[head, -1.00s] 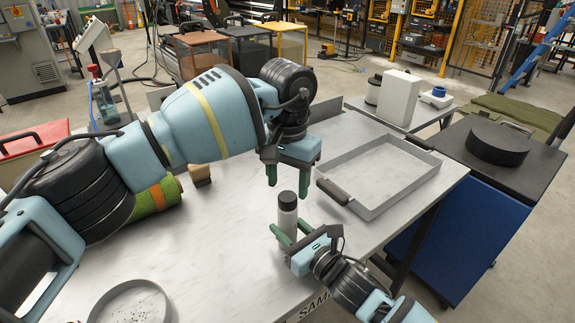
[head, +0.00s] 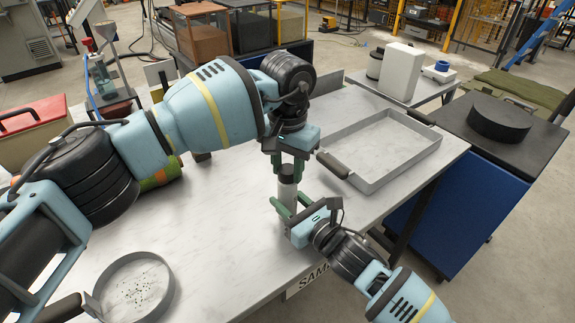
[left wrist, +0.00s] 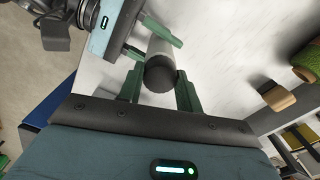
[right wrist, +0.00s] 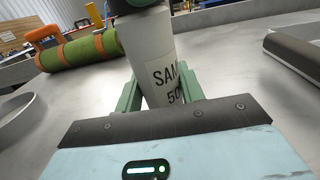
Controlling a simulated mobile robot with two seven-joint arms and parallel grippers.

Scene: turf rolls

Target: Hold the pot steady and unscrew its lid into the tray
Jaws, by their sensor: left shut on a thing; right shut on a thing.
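The pot (head: 287,192) is a slim white cylinder standing upright on the table. Its label is partly readable in the right wrist view (right wrist: 156,62). My right gripper (head: 285,206) is shut around the pot's body from the side. My left gripper (head: 288,170) points down from above and is shut on the dark grey lid (head: 287,174). The lid's round top shows between the left fingers in the left wrist view (left wrist: 160,74). The lid sits on top of the pot. The grey metal tray (head: 372,187) lies to the right with its dark handle toward the pot.
A round sieve (head: 168,300) with dark specks lies at the front left. A green turf roll with an orange band (right wrist: 80,52) lies at the back left. A white box (head: 402,72) stands on a side table behind. Bare table lies left of the pot.

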